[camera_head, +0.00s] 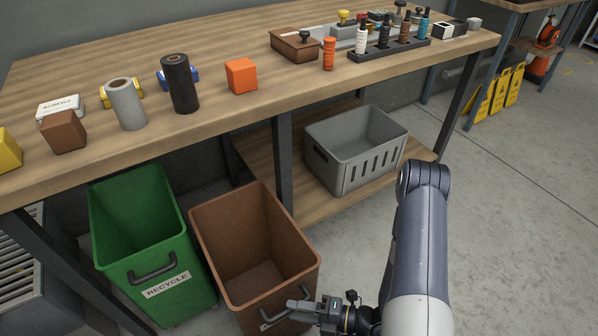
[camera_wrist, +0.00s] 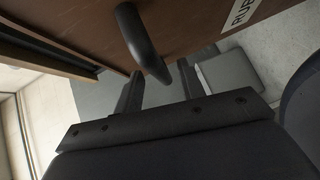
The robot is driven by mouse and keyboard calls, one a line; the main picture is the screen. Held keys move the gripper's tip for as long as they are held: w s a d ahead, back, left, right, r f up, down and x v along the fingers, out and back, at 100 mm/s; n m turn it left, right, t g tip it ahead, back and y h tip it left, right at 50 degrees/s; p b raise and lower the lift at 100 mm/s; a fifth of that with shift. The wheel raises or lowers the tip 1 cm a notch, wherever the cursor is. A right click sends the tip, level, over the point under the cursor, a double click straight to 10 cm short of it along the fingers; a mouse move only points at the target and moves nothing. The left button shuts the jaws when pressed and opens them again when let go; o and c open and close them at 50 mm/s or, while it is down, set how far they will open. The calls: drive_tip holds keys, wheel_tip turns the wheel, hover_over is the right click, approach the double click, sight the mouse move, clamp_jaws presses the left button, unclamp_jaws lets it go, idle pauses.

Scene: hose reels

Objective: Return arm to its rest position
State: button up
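My arm (camera_head: 420,240) reaches down at the right of the head view. My gripper (camera_head: 298,308) is low at the front of the brown bin (camera_head: 238,225). In the wrist view the two dark fingers of my gripper (camera_wrist: 160,80) stand apart. The bin's dark handle (camera_wrist: 143,42) comes down close to the space between them. Clear gaps show beside it, and I see no grip on it. Whether a finger touches the handle I cannot tell. The brown bin wall (camera_wrist: 75,30) fills the top of the wrist view, with part of a white label (camera_wrist: 240,13).
The green recycle bin (camera_head: 145,240) stands left of the brown bin. Above them is a wooden workbench (camera_head: 210,115) with blocks, rolls and bottles. A grey crate (camera_head: 355,148) sits on the lower shelf. Bare floor (camera_head: 510,235) lies right of my arm.

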drive_tip(key=shift+x, duration=1.2)
